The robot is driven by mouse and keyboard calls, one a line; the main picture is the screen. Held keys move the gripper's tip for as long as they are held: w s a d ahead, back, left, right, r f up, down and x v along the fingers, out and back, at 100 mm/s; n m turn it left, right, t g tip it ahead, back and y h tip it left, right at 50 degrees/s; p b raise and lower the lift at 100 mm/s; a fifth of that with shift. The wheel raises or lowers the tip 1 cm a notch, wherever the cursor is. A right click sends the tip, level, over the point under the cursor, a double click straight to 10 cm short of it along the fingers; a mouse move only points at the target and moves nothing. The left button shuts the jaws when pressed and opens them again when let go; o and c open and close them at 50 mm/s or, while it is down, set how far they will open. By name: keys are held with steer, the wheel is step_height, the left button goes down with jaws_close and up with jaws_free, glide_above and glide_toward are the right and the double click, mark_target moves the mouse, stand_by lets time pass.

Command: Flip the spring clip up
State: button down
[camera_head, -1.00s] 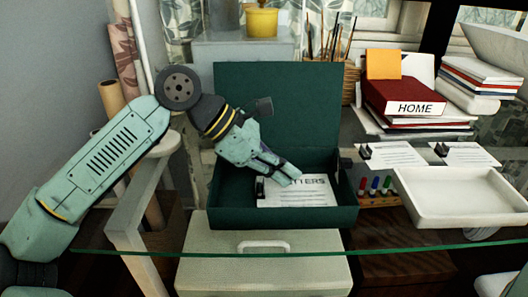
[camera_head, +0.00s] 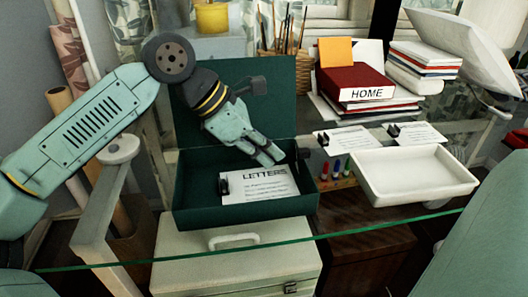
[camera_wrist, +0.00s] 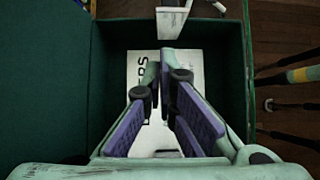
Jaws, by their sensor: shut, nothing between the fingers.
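A white sheet headed "LETTERS" (camera_head: 262,188) lies in the open green box (camera_head: 245,213). A small black spring clip (camera_head: 224,184) sits at its left edge; whether its lever is up or down is too small to tell. My gripper (camera_head: 274,158) is shut and empty, above the sheet's right part, with its tips apart from the clip. The clip cannot be made out clearly there.
The box's raised lid (camera_head: 275,90) stands behind my gripper. On the glass desk to the right are two more clipped sheets (camera_head: 345,140) (camera_head: 418,135), a white tray (camera_head: 415,190), marker pens (camera_head: 335,168) and a book stack (camera_head: 355,85). A pencil basket (camera_head: 287,65) stands behind.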

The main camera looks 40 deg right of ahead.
steer(key=shift+s+d+r+t+y+p, duration=0.15)
steer(key=shift+d+r+t+y+p, duration=0.1)
steer(key=shift+r+y, duration=0.1)
steer(key=shift+s+d+r+t+y+p, duration=0.1)
steer(key=shift+r+t+y+p, duration=0.15)
steer(key=shift+r+y, duration=0.1)
steer(key=shift+s+d+r+y, duration=0.1)
steer(key=shift+s+d+y, duration=0.1)
steer(key=shift+d+y, duration=0.15)
steer(key=shift+r, duration=0.1)
